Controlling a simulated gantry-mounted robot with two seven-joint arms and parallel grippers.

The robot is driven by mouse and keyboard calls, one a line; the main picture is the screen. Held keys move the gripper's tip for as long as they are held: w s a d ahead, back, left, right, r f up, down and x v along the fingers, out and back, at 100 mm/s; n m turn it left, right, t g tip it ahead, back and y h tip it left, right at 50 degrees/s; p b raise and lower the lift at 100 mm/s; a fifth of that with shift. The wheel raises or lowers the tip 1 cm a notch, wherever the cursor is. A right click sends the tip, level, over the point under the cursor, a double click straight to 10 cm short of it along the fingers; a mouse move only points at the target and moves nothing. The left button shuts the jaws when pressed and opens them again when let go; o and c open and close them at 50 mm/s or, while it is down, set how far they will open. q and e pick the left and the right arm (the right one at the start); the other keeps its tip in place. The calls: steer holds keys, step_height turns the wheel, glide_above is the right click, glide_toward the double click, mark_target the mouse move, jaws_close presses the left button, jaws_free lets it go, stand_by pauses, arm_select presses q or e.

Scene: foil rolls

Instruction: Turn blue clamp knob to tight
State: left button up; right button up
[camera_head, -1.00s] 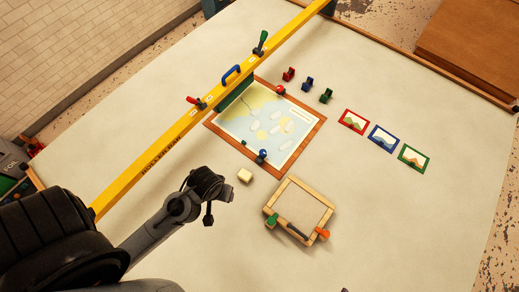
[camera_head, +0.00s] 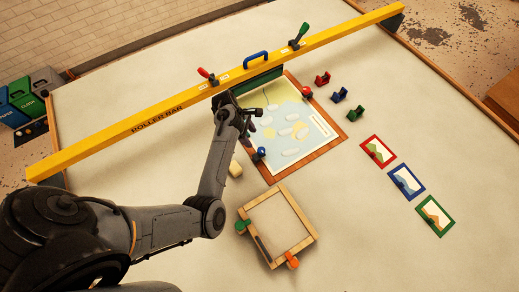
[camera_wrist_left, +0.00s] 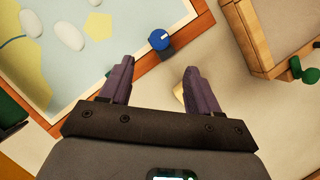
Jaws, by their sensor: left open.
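My left gripper (camera_head: 246,116) is over the left side of the board. In the left wrist view its two fingers (camera_wrist_left: 157,68) are apart and empty, with the knob just beyond the tips, roughly centred between them. My right gripper is not in view.
The yellow roller bar (camera_head: 160,122) crosses behind the board. A small cream block (camera_head: 235,169) and a wooden tray frame (camera_head: 303,217) with green and orange clamps are nearer me.

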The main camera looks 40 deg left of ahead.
mark_target(261, 150)
arm_select(q)
steer(key=b+x, duration=0.1)
steer(key=x, duration=0.9)
steer(key=shift+w+d+f, duration=0.1)
steer(key=shift+w+d, duration=0.1)
steer(key=shift+d, duration=0.1)
steer(key=c, duration=1)
